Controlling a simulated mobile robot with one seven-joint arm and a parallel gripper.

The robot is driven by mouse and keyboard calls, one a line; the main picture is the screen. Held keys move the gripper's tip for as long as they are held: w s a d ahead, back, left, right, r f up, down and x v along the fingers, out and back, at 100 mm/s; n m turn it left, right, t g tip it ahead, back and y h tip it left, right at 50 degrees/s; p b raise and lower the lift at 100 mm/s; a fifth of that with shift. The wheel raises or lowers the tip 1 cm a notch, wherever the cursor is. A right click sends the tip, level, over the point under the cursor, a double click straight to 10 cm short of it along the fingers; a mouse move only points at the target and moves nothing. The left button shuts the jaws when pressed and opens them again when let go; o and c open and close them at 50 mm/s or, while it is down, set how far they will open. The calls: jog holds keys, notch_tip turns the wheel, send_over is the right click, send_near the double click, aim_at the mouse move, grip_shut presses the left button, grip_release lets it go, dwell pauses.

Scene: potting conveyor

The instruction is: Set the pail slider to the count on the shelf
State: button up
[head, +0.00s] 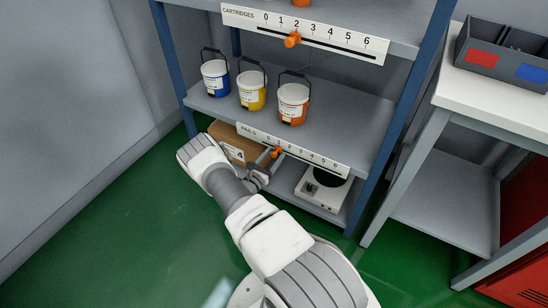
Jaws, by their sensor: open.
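The pail slider is an orange knob (276,152) on the white PAILS strip (310,158), marked 0 to 6, along the edge of the middle shelf (345,118). The knob appears near the 1 mark; its exact setting is hard to read. On that shelf stand three upright pails: a blue and white pail (215,79), a yellow and white pail (251,91) and an orange and white pail (292,105). My gripper (268,164) is open, with its fingers close to the knob. I cannot tell whether they touch it. My arm hides part of the lower shelf.
Above, a CARTRIDGES strip (335,48) carries its own orange slider (292,40) near 2. Below are a cardboard box (232,145) marked 4 and a white scale-like device (322,190). A workbench (490,95) with a grey bin stands right. Green floor is clear at left.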

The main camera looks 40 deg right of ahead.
jog(key=shift+w+d, duration=0.15)
jog(key=shift+d, duration=0.15)
grip_shut()
dwell(1.3)
